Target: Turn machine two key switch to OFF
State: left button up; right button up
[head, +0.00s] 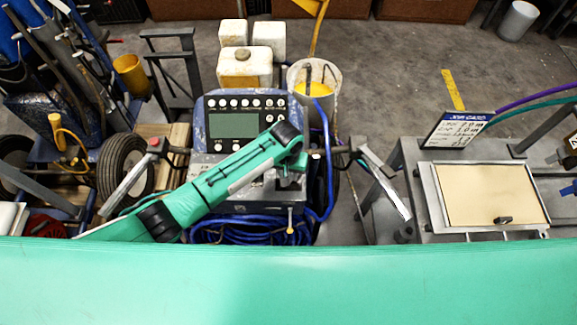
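The line striper's blue-framed console (247,103) stands in the middle of the head view, with a row of round buttons above a grey-green screen (234,126). A grey lower panel (205,165) sits beneath it. My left arm reaches in from the lower left across this panel. My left gripper (289,184) is at the panel's right end, pointing down, close to it or touching it. Its fingers are dark and small, so I cannot tell whether they are open or shut. I cannot make out the key switch; the arm covers part of the panel. My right gripper is not in view.
Handlebars (382,178) stick out on both sides of the console. Blue hose (250,232) is coiled below. At the right, a grey bench holds a tan-faced metal box (490,194) and a job card sign (458,130). White jugs (245,68) and a bucket stand behind.

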pick_arm(q)
jog(key=n+p, duration=0.4)
jog(key=shift+r, duration=0.2)
jog(key=shift+f+n+p, duration=0.1)
jog(key=shift+n+p, duration=0.65)
jog(key=shift+n, duration=0.75)
jog(key=o, duration=1)
jog(key=shift+f, duration=0.1)
jog(key=shift+c, duration=0.2)
notch_tip(320, 180, up, 14)
jog(key=b, duration=0.2)
jog(key=shift+a, duration=0.2)
jog(key=shift+s, duration=0.1)
